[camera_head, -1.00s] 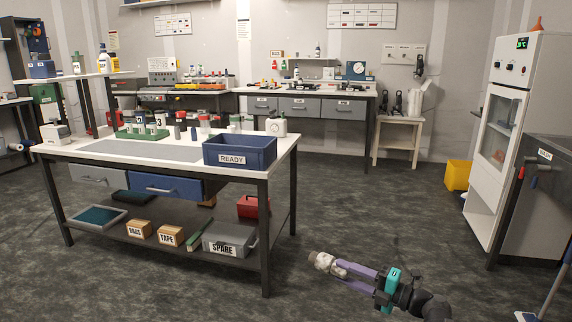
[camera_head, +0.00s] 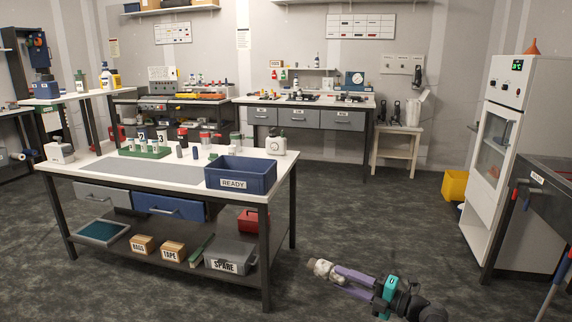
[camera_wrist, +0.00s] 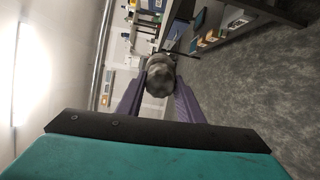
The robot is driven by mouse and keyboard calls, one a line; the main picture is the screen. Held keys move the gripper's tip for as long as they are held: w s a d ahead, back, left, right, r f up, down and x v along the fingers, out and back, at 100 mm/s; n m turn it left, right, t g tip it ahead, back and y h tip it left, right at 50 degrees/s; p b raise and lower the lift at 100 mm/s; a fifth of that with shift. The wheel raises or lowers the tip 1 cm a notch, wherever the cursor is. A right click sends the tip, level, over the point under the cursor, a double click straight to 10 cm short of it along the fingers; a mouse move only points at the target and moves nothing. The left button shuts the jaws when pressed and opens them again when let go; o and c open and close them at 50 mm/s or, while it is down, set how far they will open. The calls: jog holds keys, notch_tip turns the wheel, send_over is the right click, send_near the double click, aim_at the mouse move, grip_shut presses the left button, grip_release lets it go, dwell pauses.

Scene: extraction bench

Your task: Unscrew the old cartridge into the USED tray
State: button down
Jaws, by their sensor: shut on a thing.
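My gripper (camera_head: 338,271) is shut on a short, round, grey-white piece (camera_head: 321,267), held out over the open floor right of the near bench. The piece also shows between the purple fingers in the wrist view (camera_wrist: 160,76), as a grey rounded body with a darker front. It looks like a cartridge, but I cannot read any marking on it. The fingers hide part of its sides. No label reading USED can be read in either view.
The near bench (camera_head: 120,175) bears a blue bin marked READY (camera_head: 240,174), a green rack (camera_head: 147,151) and several bottles. Its lower shelf holds a grey SPARE box (camera_head: 230,254). A white cabinet (camera_head: 505,150) and grey unit (camera_head: 550,180) stand right. Floor between is clear.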

jog(key=shift+r+p, duration=4.95)
jog(key=shift+p, duration=0.85)
